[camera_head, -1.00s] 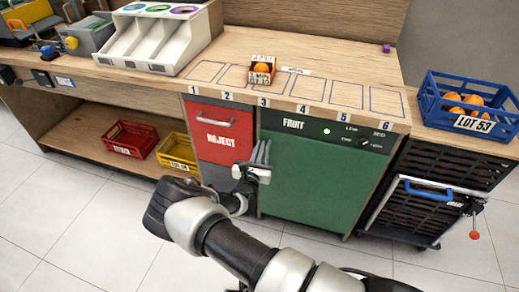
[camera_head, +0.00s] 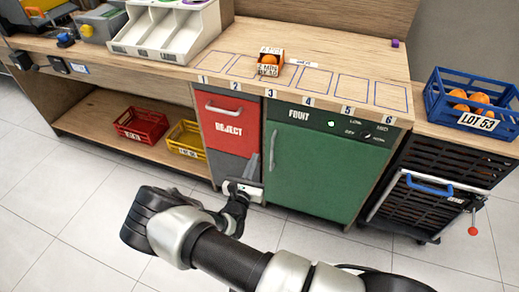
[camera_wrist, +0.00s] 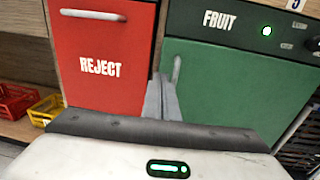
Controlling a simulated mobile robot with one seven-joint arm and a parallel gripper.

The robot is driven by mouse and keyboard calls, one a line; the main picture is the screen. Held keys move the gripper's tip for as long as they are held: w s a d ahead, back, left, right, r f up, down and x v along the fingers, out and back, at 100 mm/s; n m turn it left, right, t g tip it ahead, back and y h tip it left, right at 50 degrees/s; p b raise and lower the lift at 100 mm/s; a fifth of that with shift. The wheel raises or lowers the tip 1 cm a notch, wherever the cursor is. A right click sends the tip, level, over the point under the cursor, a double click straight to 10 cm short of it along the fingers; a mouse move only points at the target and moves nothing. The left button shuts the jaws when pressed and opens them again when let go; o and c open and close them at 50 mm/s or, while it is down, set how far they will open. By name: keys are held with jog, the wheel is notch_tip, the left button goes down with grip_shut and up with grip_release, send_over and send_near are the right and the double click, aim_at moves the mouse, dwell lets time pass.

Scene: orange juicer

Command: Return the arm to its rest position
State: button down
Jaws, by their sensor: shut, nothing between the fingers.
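My gripper (camera_head: 252,166) is in front of the cabinet, low between the red REJECT drawer front (camera_head: 232,125) and the green FRUIT door (camera_head: 312,170). Its fingers point toward the cabinet and are shut with nothing between them; they also show in the wrist view (camera_wrist: 163,98). My arm stretches from the lower right of the head view to the left, bends there and comes back to the gripper. The door's upright handle (camera_head: 272,147) shows just right of the fingers. Door and drawer both look closed.
A small box with an orange (camera_head: 270,62) stands on the counter near mark 3. A blue crate of oranges (camera_head: 470,100) stands at the right. Red (camera_head: 140,124) and yellow (camera_head: 186,138) crates sit on the low shelf. The tiled floor at the left is free.

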jog(key=s+d+r+m+g+h, duration=0.2)
jog(key=d+r+m+g+h, duration=0.3)
jog(key=d+r+m, duration=0.4)
jog(key=s+d+r+m+g+h, duration=0.2)
jog(key=d+r+m+g+h, duration=0.2)
jog(key=d+r+m+g, duration=0.35)
jog(key=s+d+r+m+g+y, duration=0.3)
jog(key=s+d+r+m, duration=0.4)
jog(key=r, duration=0.2)
jog(key=s+a+r+m+t+y, duration=0.2)
jog(key=s+r+m+t+y, duration=0.2)
jog(key=s+r+m+y, duration=0.9)
jog(key=s+r+n+h+p, duration=0.1)
jog(key=s+r+h+p, duration=0.1)
jog(key=r+p, duration=0.8)
jog(key=s+r+n+h+p, duration=0.1)
jog(key=s+r+p, duration=0.1)
jog(key=r+p, duration=0.9)
jog(key=shift+r+g+h, duration=0.35)
jog(key=shift+r+h, duration=0.05)
jog(key=shift+r, duration=0.2)
jog(key=shift+s+n, duration=0.1)
jog(key=shift+n, duration=0.15)
